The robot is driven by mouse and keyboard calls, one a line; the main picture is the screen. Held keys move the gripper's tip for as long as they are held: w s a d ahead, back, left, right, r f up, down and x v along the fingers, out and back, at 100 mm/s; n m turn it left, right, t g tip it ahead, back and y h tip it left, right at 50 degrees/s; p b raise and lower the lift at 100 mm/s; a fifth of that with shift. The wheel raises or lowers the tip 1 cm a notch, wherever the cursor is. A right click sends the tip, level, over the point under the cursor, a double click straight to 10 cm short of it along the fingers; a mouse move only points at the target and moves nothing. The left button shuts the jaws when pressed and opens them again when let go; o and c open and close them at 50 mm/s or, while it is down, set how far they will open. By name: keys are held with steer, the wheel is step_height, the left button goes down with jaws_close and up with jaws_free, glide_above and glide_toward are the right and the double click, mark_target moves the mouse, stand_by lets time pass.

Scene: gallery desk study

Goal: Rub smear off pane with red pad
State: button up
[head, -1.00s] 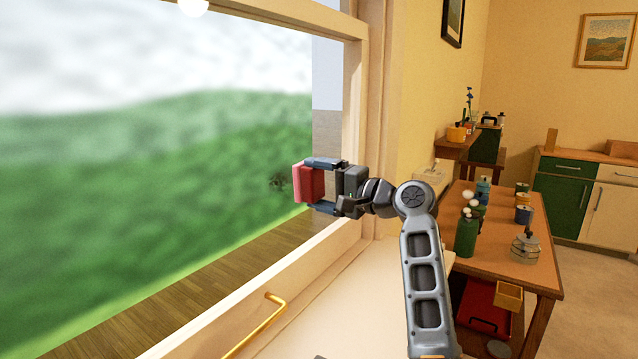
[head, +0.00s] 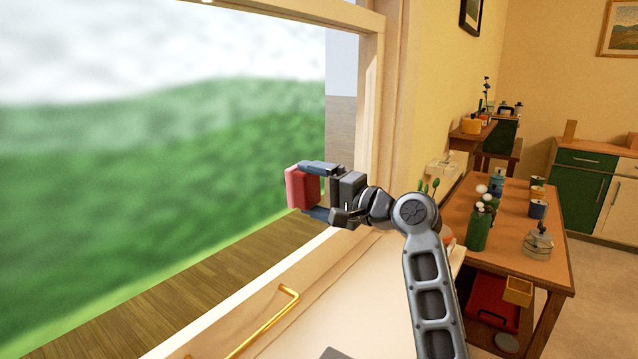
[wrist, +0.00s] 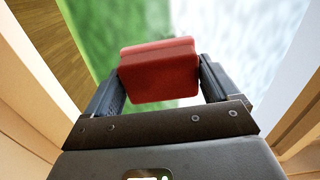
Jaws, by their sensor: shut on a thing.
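The red pad (head: 302,188) is held between the two fingers of my gripper (head: 314,191), its pinkish face turned left toward the window pane (head: 150,150). In the wrist view the red pad (wrist: 159,72) sits between both fingers, with blurred green and white view behind it. The pad is at or very close to the glass; I cannot tell whether it touches. No smear shows on the visible glass now; the spot where a dark smear showed earlier lies about behind the pad.
The wooden window frame (head: 365,115) stands just right of and behind my gripper. A gold handle (head: 265,325) is on the sill side below. To the right, a wooden table (head: 515,215) holds a green bottle (head: 478,230), several small pots and a kettle-like jar (head: 538,242).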

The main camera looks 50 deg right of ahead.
steer(key=shift+a, duration=2)
steer(key=shift+d, duration=0.15)
steer(key=d, duration=1)
steer(key=shift+w+d, duration=0.2)
steer(key=shift+d, duration=0.2)
